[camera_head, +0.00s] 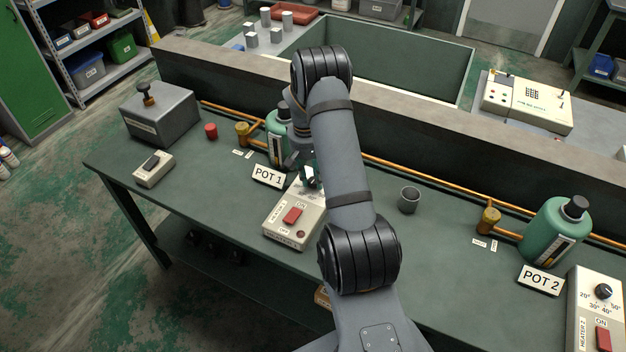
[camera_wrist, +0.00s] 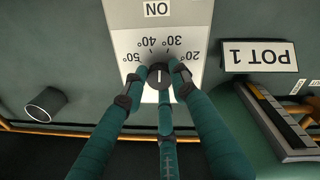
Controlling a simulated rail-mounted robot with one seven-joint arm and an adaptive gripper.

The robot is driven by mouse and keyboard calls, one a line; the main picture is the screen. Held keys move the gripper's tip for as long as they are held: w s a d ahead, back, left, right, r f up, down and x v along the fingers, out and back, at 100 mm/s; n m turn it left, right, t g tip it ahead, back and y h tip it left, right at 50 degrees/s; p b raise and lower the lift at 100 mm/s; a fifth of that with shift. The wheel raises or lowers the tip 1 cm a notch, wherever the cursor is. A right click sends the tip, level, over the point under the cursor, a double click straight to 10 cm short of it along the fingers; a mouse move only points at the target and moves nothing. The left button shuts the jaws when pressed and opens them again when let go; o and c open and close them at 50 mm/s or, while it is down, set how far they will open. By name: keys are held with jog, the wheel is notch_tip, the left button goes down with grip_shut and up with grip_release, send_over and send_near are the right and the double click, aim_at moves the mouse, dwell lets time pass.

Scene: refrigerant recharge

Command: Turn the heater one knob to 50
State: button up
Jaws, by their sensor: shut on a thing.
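The heater one box (camera_head: 283,232) is pale, with a red ON switch (camera_head: 292,216), and stands by the POT 1 sign (camera_head: 268,175). In the wrist view its white face (camera_wrist: 190,22) appears upside down, with marks from 20° to 50°. The dark knob (camera_wrist: 159,84) shows a white line running roughly up and down the picture, near the middle of the scale; its exact reading is unclear. My gripper (camera_wrist: 155,73) is shut on the knob, with fingers on both sides. In the head view my arm partly hides the gripper (camera_head: 309,176) and the knob.
The POT 1 bottle (camera_head: 278,140) stands close behind the gripper, with a copper pipe (camera_head: 400,167) along the wall. A grey cup (camera_head: 409,199) is to the right. Heater two (camera_head: 586,318) and the POT 2 bottle (camera_head: 558,232) are at far right.

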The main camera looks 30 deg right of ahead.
jog(key=n, duration=0.4)
jog(key=n+b, duration=0.1)
jog(key=n, duration=0.1)
jog(key=shift+s+f, duration=0.1)
jog(key=shift+s, duration=0.15)
jog(key=n+t, duration=0.1)
jog(key=n, duration=0.5)
jog(key=shift+s+d+n, duration=0.1)
jog(key=shift+n, duration=0.2)
jog(key=o, duration=1.2)
jog(key=shift+c, duration=0.2)
